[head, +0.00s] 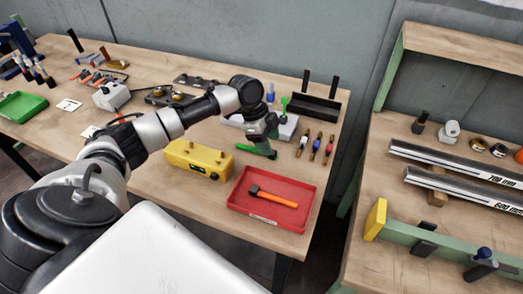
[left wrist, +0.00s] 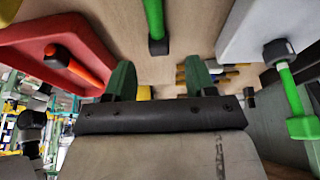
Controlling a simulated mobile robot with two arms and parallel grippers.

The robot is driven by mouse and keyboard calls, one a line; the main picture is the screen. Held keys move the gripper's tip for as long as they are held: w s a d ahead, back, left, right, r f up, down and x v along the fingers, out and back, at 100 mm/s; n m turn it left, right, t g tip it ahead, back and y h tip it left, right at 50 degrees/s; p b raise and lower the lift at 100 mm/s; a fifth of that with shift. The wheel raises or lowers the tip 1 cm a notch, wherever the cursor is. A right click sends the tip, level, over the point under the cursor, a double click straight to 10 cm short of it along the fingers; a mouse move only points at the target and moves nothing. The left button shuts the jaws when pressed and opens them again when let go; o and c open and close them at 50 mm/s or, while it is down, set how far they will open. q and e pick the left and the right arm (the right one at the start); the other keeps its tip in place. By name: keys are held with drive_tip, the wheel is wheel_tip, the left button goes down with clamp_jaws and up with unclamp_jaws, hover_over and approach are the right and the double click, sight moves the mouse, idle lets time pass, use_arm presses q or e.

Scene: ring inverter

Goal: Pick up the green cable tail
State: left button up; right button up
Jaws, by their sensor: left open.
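A green cable tail (head: 257,151) with a dark end lies on the bench, just below my left gripper (head: 264,140) in the head view. In the left wrist view the green cable tail (left wrist: 154,18) comes in from the top edge, and its dark end lies beyond the gap between the fingers. My left gripper (left wrist: 158,84) is open there, its two green fingers apart with nothing between them. A second green piece (head: 284,103) stands upright at a grey block (head: 287,127); it also shows at the right of the left wrist view (left wrist: 290,90). My right gripper is not in view.
A red tray (head: 236,203) with an orange-handled hammer (head: 274,199) lies in front, and a yellow box (head: 199,158) to the left. Several coloured tools (head: 316,146) lie to the right. A black bin (head: 314,107) stands behind.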

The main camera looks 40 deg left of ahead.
use_arm(q)
drive_tip(key=shift+x, duration=1.9)
clamp_jaws()
drive_tip(key=shift+r, duration=0.15)
